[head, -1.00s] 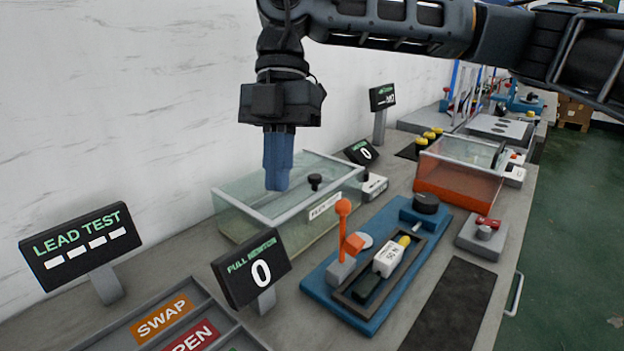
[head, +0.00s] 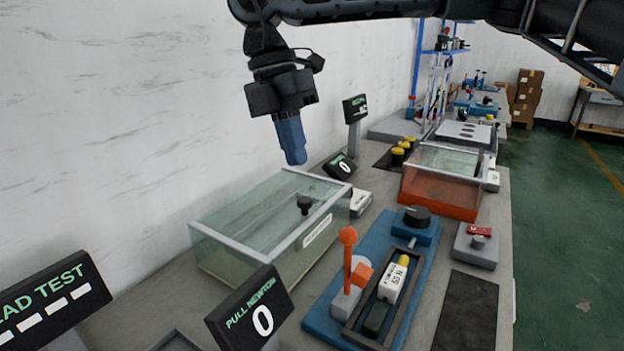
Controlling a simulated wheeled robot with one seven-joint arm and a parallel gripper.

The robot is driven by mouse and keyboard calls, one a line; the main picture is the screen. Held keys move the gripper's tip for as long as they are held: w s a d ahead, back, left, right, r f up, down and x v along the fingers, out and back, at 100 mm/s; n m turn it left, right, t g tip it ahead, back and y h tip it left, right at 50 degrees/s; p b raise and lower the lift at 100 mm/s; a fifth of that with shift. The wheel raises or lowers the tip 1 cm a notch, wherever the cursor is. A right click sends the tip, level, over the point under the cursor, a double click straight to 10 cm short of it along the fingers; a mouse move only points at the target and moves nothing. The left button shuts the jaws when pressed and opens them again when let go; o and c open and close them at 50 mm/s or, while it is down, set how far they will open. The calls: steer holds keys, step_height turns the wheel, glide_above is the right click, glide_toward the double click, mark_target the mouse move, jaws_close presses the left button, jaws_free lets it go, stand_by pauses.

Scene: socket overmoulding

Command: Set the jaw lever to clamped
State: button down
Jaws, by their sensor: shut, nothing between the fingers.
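The jaw lever (head: 348,262) is an orange-red stick with a ball top, standing about upright on a grey block at the left side of the blue fixture plate (head: 322,316). An orange block (head: 361,274) sits just right of its stem. Beside it, a dark frame holds a white block marked 50 N (head: 393,283) with a yellow end and a dark green piece. My gripper (head: 297,162) has blue fingers that are shut and empty. It hangs in the air above and behind the clear box, up and left of the lever, touching nothing.
A clear lidded box (head: 262,232) with a black knob stands left of the fixture. The PULL NEWTON display (head: 252,312), reading 0, stands in front, close to the lever's left. An orange clear-topped box (head: 440,185) and a grey switch box (head: 475,247) lie beyond.

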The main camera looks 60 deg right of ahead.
steer(key=s+f+p, duration=0.1)
steer(key=s+f, duration=0.5)
steer(key=f, duration=0.3)
steer(key=shift+s+f+p, duration=0.15)
steer(key=shift+f+p, duration=0.15)
steer(key=shift+f, duration=0.1)
steer(key=shift+s+d+f+b, duration=0.1)
steer(key=shift+s+d+b, duration=0.05)
steer(key=shift+b, duration=0.15)
